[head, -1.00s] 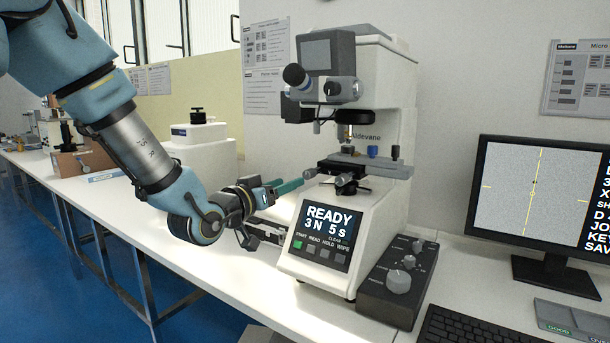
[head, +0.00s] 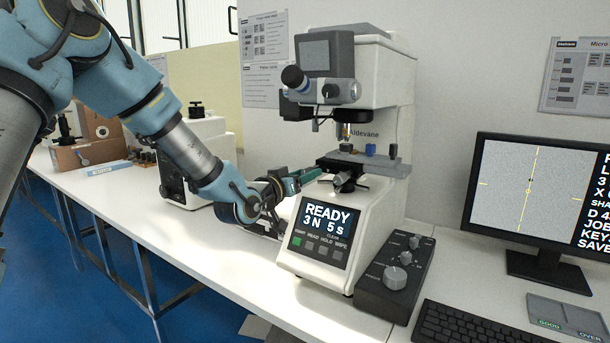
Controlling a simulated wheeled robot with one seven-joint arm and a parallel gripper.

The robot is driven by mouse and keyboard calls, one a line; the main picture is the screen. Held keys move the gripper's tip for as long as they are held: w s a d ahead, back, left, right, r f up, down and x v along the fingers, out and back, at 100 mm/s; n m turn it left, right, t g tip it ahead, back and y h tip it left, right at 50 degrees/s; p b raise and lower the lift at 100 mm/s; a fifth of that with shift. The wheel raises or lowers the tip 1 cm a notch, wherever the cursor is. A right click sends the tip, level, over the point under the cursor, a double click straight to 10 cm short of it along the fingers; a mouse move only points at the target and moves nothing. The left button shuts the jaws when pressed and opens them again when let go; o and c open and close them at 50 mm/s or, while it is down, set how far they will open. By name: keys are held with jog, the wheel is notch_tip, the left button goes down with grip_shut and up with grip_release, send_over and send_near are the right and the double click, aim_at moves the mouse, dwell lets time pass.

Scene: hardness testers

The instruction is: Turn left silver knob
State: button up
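The hardness tester (head: 388,80) stands on the bench with a dark stage (head: 375,165) at mid-height. In the head view, my gripper (head: 313,175) reaches in from the left, and its teal fingers are at the stage's left end. The left silver knob there is mostly or wholly hidden by the fingers. I cannot tell whether the fingers touch it or are closed around it. Another small silver knob (head: 338,181) shows at the front, under the stage, just right of the fingertips.
The tester's panel (head: 322,233) reads READY, 3 N 5 s, just below the gripper. A dark control box (head: 385,300) with several knobs stands to the right. A monitor (head: 535,205) and keyboard (head: 485,328) are further right. The bench at front left is clear.

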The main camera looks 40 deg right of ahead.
grip_shut()
jog(key=shift+f+b, duration=0.1)
jog(key=shift+b, duration=0.25)
